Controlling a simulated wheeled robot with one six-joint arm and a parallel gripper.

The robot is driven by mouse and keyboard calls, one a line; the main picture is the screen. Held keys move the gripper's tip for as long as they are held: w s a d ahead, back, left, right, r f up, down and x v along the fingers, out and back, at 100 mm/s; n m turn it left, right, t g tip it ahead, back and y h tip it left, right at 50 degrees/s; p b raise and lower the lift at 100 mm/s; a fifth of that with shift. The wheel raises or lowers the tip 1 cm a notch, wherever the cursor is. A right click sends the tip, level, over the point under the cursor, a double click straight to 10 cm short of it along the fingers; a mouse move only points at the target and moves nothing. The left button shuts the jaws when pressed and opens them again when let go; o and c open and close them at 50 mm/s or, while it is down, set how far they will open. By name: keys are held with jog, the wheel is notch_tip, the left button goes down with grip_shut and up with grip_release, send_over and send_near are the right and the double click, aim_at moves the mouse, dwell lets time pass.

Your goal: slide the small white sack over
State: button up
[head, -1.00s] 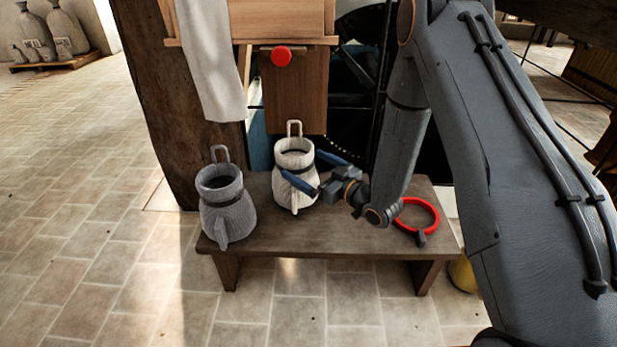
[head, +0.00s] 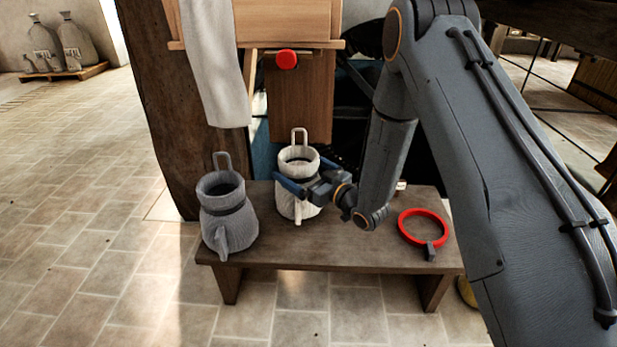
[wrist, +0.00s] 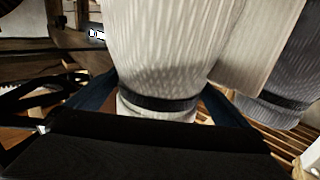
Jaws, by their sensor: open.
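The small white sack (head: 297,205) stands upright on a low wooden bench (head: 335,248), with a dark band round its neck and a loop on top. It fills the middle of the wrist view (wrist: 165,50). My gripper (head: 303,176) is open, its blue fingers on either side of the white sack near its neck. In the wrist view a finger shows at each side of the sack. I cannot tell whether either finger touches it. Part of the sack's right side is hidden behind my gripper.
A grey sack (head: 228,221) stands on the bench to the left of the white one. A red ring (head: 423,212) with a grey tab lies at the bench's right. A wooden chute with a red knob (head: 286,60) and a hanging cloth (head: 214,70) are behind. Bare bench lies between my gripper and its front edge.

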jog(key=shift+b+x, duration=0.4)
jog(key=shift+x, duration=1.05)
